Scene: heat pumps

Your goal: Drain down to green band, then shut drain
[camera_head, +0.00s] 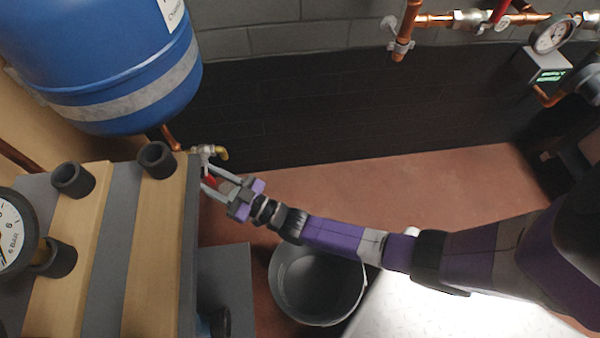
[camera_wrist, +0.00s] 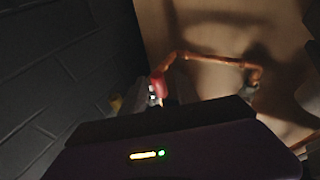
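The drain valve (camera_head: 207,152) is a small metal fitting with a brass-yellow outlet, below the blue vessel. Its red handle (camera_head: 210,182) shows between the fingers of my gripper (camera_head: 207,177). The fingers stand apart around the handle; contact is not clear. In the wrist view the red handle (camera_wrist: 158,86) shows just past my gripper's dark body, which hides the fingers. A gauge (camera_head: 12,232) marked in bar is cut off at the left edge; its needle and green band cannot be read. Another round gauge (camera_head: 552,36) is at the upper right, too small to read.
A grey bucket (camera_head: 276,278) stands on the floor below my arm; its inside looks dark. The blue vessel (camera_head: 110,60) hangs at upper left. A wooden-slatted unit with black pipe stubs (camera_head: 157,160) is at left. Copper pipes (camera_wrist: 215,60) run behind the valve. Red-brown floor is open at centre right.

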